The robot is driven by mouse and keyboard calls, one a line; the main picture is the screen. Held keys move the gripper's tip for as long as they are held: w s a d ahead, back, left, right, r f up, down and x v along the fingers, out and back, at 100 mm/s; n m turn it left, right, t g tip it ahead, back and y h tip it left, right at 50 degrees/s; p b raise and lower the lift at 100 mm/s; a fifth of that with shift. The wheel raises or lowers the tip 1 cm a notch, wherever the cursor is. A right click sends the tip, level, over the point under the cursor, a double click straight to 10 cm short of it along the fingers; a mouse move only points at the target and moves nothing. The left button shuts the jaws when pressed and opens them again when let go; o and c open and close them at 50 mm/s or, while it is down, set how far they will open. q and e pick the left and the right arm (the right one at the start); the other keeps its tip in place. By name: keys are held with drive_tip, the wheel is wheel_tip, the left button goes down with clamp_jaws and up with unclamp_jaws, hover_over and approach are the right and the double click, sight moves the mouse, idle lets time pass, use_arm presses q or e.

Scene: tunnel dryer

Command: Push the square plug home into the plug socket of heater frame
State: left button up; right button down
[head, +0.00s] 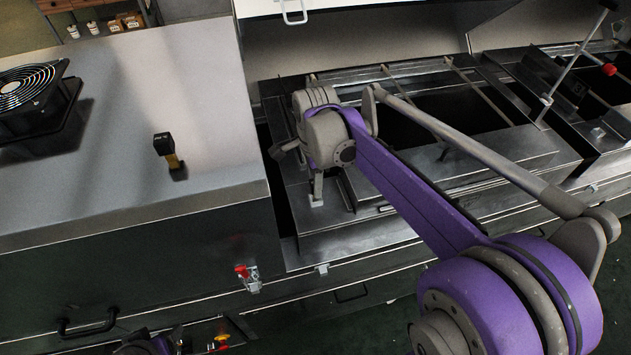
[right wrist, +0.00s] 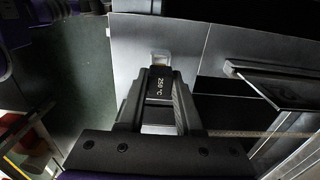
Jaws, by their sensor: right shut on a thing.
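In the right wrist view my right gripper (right wrist: 158,76) is shut on a black block marked "250 °C", the square plug (right wrist: 159,88). A small brownish-orange strip shows at the plug's far end. Just beyond it a pale grey fitting with a recess, apparently the plug socket (right wrist: 160,56), sits on a grey metal panel. I cannot tell whether plug and socket touch. In the head view my right wrist is over the near left corner of the heater frame (head: 360,241), and it largely hides the jaws, plug and socket. Part of my left arm shows at the bottom edge; its jaws are unclear.
A similar black block on a yellowish stem (head: 166,148) stands on the sheet-metal top at left, near a black fan (head: 38,98). A dark opening lies inside the frame. A red-capped fitting (head: 243,272) is on the front.

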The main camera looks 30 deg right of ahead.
drive_tip(key=shift+f+b, duration=0.8)
drive_tip(key=shift+f, duration=0.7)
drive_tip(key=c, duration=0.5)
unclamp_jaws()
wheel_tip(320, 180, up, 11)
drive_tip(key=shift+f+p, duration=0.1)
drive_tip(key=shift+p, duration=0.25)
